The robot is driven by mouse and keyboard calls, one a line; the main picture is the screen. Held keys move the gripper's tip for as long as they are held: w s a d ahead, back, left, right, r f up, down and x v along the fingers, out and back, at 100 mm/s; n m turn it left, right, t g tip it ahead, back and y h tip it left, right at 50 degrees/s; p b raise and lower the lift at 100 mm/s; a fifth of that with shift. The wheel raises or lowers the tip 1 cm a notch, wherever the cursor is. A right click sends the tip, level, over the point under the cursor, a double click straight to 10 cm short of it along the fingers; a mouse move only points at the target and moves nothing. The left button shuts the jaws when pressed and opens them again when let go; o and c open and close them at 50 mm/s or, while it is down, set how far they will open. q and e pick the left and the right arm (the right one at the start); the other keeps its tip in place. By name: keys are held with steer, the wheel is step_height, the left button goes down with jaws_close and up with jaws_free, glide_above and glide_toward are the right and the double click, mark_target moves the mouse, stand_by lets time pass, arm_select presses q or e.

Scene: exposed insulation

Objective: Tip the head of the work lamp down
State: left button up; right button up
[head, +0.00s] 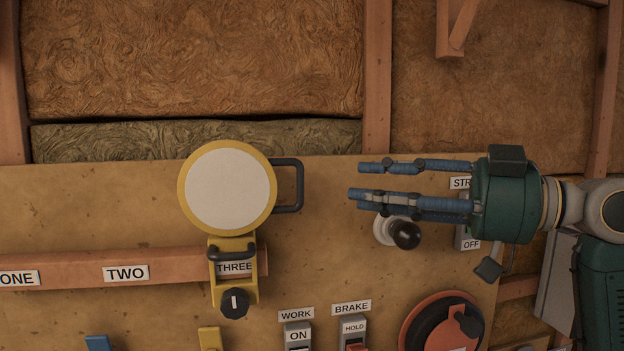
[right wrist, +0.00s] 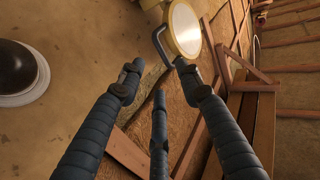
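The work lamp's head (head: 227,188) is a round yellow-rimmed disc with a pale face, left of centre in the head view. A dark looped handle (head: 290,186) sticks out from its right side. The head sits on a yellow bracket (head: 233,278) at the label THREE. The lamp head also shows at the top of the right wrist view (right wrist: 185,28), with its handle on the left. My right gripper (head: 362,182) is open and empty, to the right of the handle and apart from it. Its blue fingers point left towards the handle. My left gripper is not in view.
A black ball knob (head: 404,234) on a pale base sits just below my right fingers. A wooden rail (head: 70,271) with labels runs left. Switches marked WORK (head: 298,335) and BRAKE (head: 353,328) and a red round dial (head: 418,325) sit lower. The board between handle and fingers is clear.

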arm_select(q)
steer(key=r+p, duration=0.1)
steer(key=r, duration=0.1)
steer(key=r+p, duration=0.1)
steer(key=p, duration=0.1)
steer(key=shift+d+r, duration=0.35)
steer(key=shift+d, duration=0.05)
arm_select(e)
steer(key=x, duration=0.8)
steer(key=shift+a, duration=0.3)
jaws_close()
